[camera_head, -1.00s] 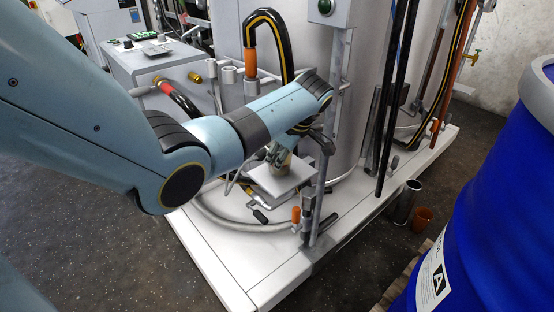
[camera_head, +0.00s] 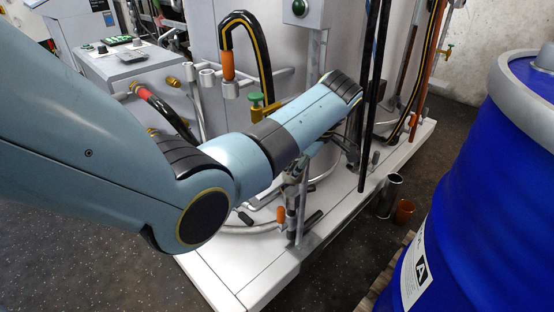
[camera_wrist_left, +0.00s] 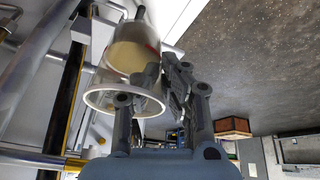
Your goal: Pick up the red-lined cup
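In the left wrist view a pale, clear-walled cup (camera_wrist_left: 131,57) with a light rim and yellowish inside lies right at my left gripper (camera_wrist_left: 160,78). A small red mark shows on its side, so I take it for the red-lined cup. One finger overlaps the cup's open mouth and the other lies along its outer side; the wall appears pinched between them. My right gripper is not in view.
A blue drum (camera_head: 490,190) fills the right side.

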